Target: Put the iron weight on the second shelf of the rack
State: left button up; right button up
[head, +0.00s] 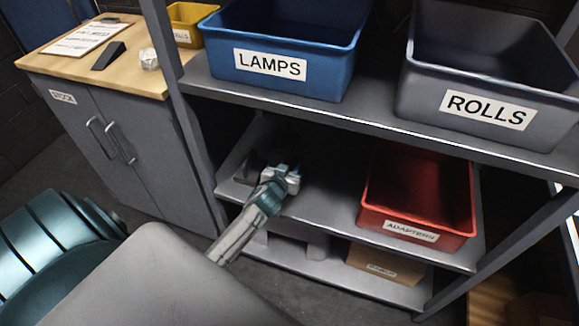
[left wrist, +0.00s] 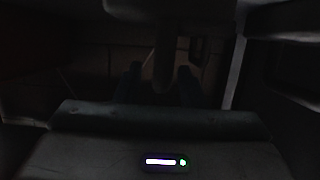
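The grey rack has a middle shelf (head: 318,213), second from the bottom of the shelves in view. My left gripper (head: 285,174) reaches in over the left part of this shelf, left of the red bin. A dark, shadowed shape (head: 254,162) lies beside and behind the gripper; it may be the iron weight, but its outline is unclear. In the dark left wrist view, the two fingers (left wrist: 158,82) stand apart, with a narrow upright shape (left wrist: 163,55) between them; a gap shows at its left. My right gripper is out of view.
The red ADAPTERS bin (head: 420,195) fills the middle shelf's right part. Blue LAMPS (head: 285,45) and grey ROLLS (head: 485,75) bins stand on the shelf above. A cardboard box (head: 385,264) is on the bottom shelf. A cabinet (head: 125,150) stands left.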

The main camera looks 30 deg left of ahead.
pick_arm(q)
jog(key=shift+s, duration=0.1)
